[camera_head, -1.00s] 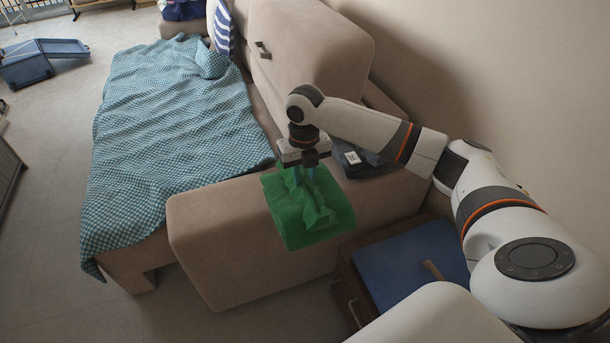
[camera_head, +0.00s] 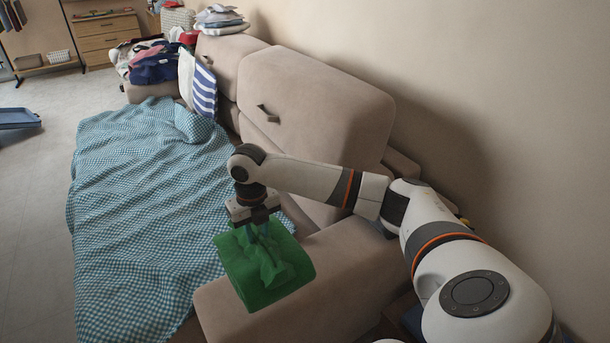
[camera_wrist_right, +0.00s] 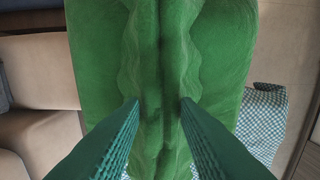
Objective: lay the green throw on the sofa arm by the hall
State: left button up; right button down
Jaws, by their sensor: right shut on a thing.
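The green throw (camera_head: 250,280) is a folded bundle with a raised ridge. My right gripper (camera_head: 262,232) is shut on that ridge from above. In the right wrist view the throw (camera_wrist_right: 220,70) fills the middle, between the two fingers of my right gripper (camera_wrist_right: 161,103). In the head view the throw overlaps the near sofa arm (camera_head: 335,285), toward its left part. I cannot tell whether it touches the arm or hangs just above it. The throw hides part of the arm's top. My left gripper is not in view.
A teal checked blanket (camera_head: 140,210) covers the seat beside the arm. A striped cushion (camera_head: 204,92) and a clothes pile (camera_head: 152,62) lie at the far end. The backrest (camera_head: 315,105) and wall stand to the right. Floor is open at left.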

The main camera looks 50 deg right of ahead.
aim_at(263, 237)
jog(key=f, duration=0.3)
jog(key=s+f, duration=0.1)
jog(key=shift+d+f, duration=0.2)
jog(key=shift+d, duration=0.2)
jog(key=shift+w+f, duration=0.1)
jog(key=shift+f, duration=0.25)
jog(key=shift+a+f+b, duration=0.1)
jog(key=shift+f+b, duration=0.25)
jog(key=shift+f, duration=1.8)
jog(key=shift+f, duration=0.1)
jog(key=c, duration=1.1)
grip_release()
notch_tip(263, 237, up, 12)
jog(key=shift+r+p, duration=0.15)
jog(key=shift+p, duration=0.35)
